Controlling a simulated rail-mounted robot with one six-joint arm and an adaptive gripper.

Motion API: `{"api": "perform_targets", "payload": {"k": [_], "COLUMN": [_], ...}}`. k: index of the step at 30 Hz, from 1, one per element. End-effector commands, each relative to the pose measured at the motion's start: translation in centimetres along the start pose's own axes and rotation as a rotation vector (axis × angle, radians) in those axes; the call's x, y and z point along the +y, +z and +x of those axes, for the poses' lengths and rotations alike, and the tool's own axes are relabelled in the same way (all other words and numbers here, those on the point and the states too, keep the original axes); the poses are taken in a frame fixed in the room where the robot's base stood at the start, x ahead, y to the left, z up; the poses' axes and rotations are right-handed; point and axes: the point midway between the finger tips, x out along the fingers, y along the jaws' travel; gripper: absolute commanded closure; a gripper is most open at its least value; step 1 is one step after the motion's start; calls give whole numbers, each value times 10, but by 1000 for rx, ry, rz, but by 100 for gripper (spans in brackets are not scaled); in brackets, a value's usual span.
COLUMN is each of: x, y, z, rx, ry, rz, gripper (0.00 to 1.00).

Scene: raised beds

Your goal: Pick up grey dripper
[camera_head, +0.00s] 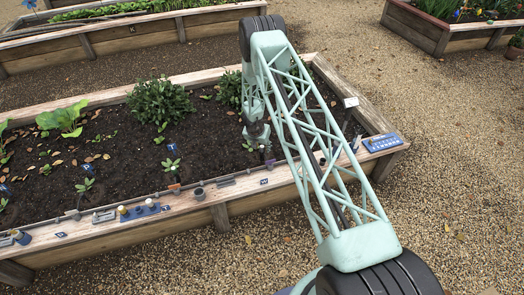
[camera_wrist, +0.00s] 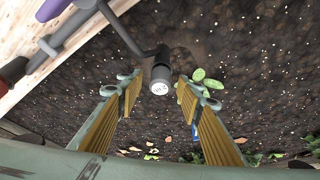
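In the wrist view, a dark cylindrical dripper (camera_wrist: 160,76) with a pale grey marked end face sits at the end of a thin dark tube (camera_wrist: 122,30) coming from the bed's edge. My gripper (camera_wrist: 156,88) is open, with yellow ribbed pads on both fingers. The dripper appears between the fingertips, with a visible gap on each side. I cannot tell how deep it lies between them. In the head view, my gripper (camera_head: 257,138) is low over the soil near the front plank, and my arm partly hides this area.
The raised bed's wooden front plank (camera_head: 130,222) carries small fittings and a blue tray (camera_head: 382,142) at its right corner. A seedling (camera_wrist: 206,80) stands close to the right fingertip. A purple part (camera_wrist: 52,9) and a red part (camera_wrist: 12,72) lie along the plank.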

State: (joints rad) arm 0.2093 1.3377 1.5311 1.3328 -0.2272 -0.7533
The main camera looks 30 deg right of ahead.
Motion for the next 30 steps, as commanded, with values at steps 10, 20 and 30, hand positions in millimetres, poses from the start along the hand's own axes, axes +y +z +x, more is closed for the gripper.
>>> {"api": "perform_targets", "payload": {"k": [10, 20, 30], "x": [0, 0, 0], "y": [0, 0, -3], "z": [0, 0, -7], "rx": [0, 0, 0], "ry": [0, 0, 0], "rz": [0, 0, 0], "gripper": [75, 90, 90]}}
